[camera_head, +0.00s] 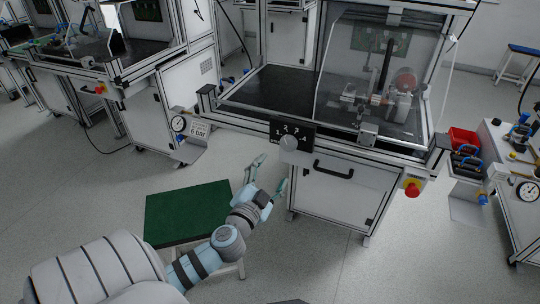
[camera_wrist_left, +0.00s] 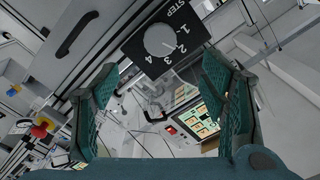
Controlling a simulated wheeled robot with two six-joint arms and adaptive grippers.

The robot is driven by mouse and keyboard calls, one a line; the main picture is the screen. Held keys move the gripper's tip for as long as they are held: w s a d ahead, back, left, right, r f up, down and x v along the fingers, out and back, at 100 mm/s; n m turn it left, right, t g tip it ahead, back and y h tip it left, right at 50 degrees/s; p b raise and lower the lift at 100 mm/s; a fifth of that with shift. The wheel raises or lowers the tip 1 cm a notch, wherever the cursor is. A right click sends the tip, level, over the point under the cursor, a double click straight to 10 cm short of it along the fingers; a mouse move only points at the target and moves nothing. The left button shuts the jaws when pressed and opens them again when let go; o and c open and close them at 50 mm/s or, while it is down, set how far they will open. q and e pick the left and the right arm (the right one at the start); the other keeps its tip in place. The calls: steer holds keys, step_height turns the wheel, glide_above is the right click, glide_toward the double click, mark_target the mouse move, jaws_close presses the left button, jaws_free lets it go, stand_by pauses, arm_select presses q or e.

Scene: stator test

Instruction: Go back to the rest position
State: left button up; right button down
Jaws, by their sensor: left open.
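My left gripper (camera_head: 268,177) is open and empty. In the head view it is in the air in front of the test station (camera_head: 330,205), below and left of the black step dial plate (camera_head: 308,133) with its round knob. The fingers do not touch anything that I can see. In the left wrist view the two teal finger pads (camera_wrist_left: 158,100) stand wide apart with nothing between them. The dial plate (camera_wrist_left: 135,45) shows above, with its pale knob (camera_wrist_left: 160,40). My right gripper is not in view.
A stool with a green top (camera_head: 187,212) stands beside my left forearm. The station has a black handle (camera_head: 333,169) and a red emergency button (camera_head: 411,188). A pressure gauge (camera_head: 179,124) is at left. A bench with a red bin (camera_head: 463,138) is at right. Open floor lies between.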

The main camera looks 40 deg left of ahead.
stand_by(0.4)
arm_select(q)
steer(key=s+a+f+m+g+h, duration=0.1)
steer(key=s+f+g, duration=0.1)
steer(key=f, duration=0.6)
steer(key=s+a+f+g, duration=0.1)
steer(key=f+g, duration=0.2)
steer(key=f, duration=0.6)
steer(key=s+f+n+g+h+p, duration=0.1)
steer(key=s+f+g+p, duration=0.3)
steer(key=s+f, duration=0.85)
steer(key=s+d+f+n+g+h+p, duration=0.1)
steer(key=s+d+f+n+g+p, duration=0.1)
steer(key=s+d, duration=0.4)
steer(key=s+d+f+n+g+h+p, duration=0.2)
steer(key=s+d+f, duration=0.5)
steer(key=s, duration=1)
steer(key=g+p, duration=0.1)
steer(key=g, duration=0.1)
steer(key=shift+d+f+g, duration=0.15)
steer(key=shift+f+g, duration=0.15)
steer(key=shift+g, duration=0.1)
